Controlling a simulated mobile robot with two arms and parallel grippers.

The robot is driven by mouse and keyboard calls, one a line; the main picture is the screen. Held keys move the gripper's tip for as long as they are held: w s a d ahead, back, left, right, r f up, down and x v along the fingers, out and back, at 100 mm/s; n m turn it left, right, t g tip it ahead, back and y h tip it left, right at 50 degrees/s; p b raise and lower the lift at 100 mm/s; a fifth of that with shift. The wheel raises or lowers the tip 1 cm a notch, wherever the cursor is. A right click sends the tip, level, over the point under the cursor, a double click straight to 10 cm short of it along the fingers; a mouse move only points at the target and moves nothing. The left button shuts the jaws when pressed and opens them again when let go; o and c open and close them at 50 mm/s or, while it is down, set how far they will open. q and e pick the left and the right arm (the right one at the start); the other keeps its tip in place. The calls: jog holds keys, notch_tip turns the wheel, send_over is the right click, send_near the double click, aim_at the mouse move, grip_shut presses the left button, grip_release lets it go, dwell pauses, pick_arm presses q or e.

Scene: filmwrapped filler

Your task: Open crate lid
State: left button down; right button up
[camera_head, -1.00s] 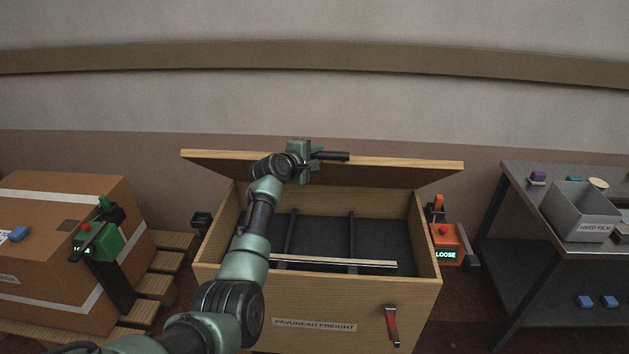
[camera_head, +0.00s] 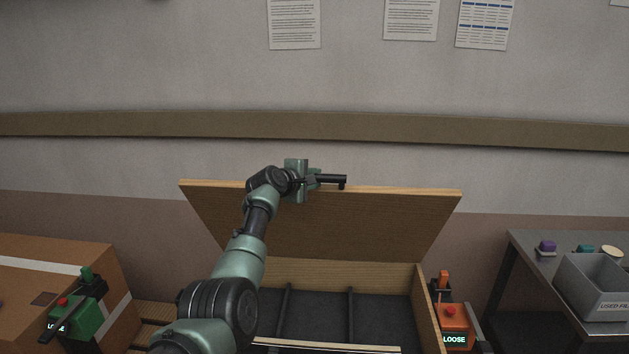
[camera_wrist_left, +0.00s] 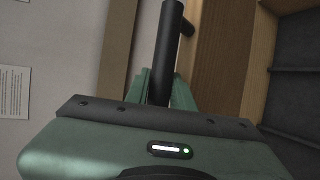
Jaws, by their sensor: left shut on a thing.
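The wooden crate lid (camera_head: 330,222) is raised steeply at the back of the crate (camera_head: 403,285), its inner face toward me. My left gripper (camera_head: 316,181) is at the lid's top edge, shut on the black bar handle (camera_head: 332,180). In the left wrist view the handle (camera_wrist_left: 165,50) runs up between the green fingers, with the lid (camera_wrist_left: 221,55) to its right. The crate's inside shows dark lining and dividers. My left arm covers the crate's left side. My right gripper is not in view.
An orange device (camera_head: 455,322) reading LOOSE is at the crate's right. A grey bin (camera_head: 592,288) stands on a table farther right. A brown carton (camera_head: 60,275) and green device (camera_head: 80,318) are at left. The wall is close behind.

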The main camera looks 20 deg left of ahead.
pick_arm(q)
jog(key=c, duration=1.2)
grip_release()
jog(key=shift+s+d, duration=0.1)
jog(key=shift+s, duration=0.05)
jog(key=shift+s, duration=0.1)
jog(key=shift+s+r, duration=0.15)
jog(key=shift+s, duration=0.45)
jog(key=b+v, duration=0.1)
jog(key=v, duration=0.5)
jog(key=shift+r+b, duration=0.25)
jog(key=shift+b, duration=0.15)
jog(key=shift+s, duration=0.15)
